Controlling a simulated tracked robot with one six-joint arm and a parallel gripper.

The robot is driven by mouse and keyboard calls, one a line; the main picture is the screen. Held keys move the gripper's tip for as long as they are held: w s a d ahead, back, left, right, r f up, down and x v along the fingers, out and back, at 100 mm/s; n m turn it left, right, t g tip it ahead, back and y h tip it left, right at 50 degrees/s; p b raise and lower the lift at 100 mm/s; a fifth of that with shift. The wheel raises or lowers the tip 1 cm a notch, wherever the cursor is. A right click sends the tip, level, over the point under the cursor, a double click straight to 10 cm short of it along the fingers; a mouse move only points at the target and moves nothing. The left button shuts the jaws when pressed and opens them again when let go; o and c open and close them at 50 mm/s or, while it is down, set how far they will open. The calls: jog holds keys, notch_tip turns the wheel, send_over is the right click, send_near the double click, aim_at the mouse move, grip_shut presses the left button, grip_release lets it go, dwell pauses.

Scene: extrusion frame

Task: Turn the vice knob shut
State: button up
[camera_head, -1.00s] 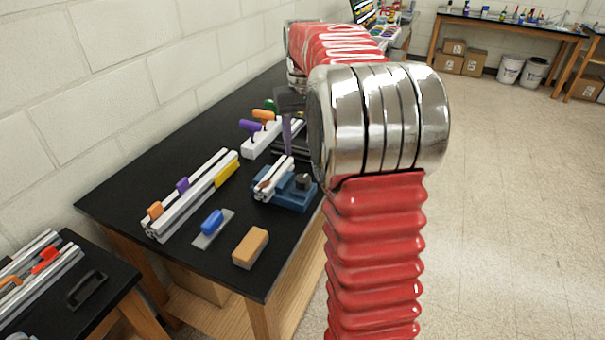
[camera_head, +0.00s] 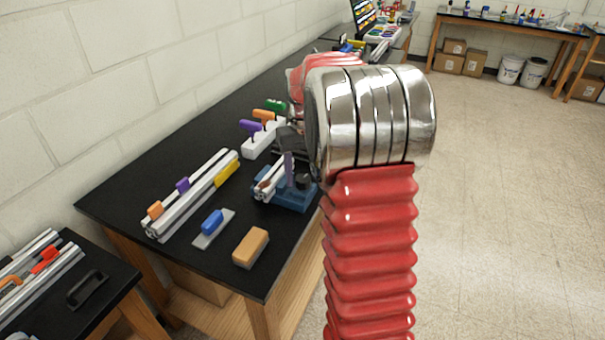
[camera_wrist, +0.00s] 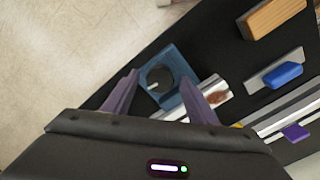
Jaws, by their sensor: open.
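The blue vice (camera_head: 290,196) sits on the black bench near its right edge, with silver extrusion pieces held on its left side. Its dark round knob (camera_head: 303,181) is on top and shows from above in the wrist view (camera_wrist: 159,77), with a light mark on it. My gripper (camera_wrist: 158,92) is open and empty. Its two purple fingers stand apart on either side of the knob in the wrist view, with no contact visible. In the head view one purple finger hangs over the vice beside the knob, and my arm hides part of the gripper.
Long silver extrusions (camera_head: 190,198) with coloured clips lie left of the vice. A blue-handled scraper (camera_head: 213,228) and a tan block (camera_head: 250,247) lie in front. A white holder with coloured-handled tools (camera_head: 262,140) stands behind. Bare bench lies between these things.

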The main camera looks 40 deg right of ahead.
jog(key=shift+c, duration=0.3)
jog(key=c, duration=1)
jog(key=shift+m, duration=1)
jog(key=o, duration=1.1)
jog(key=shift+c, duration=0.2)
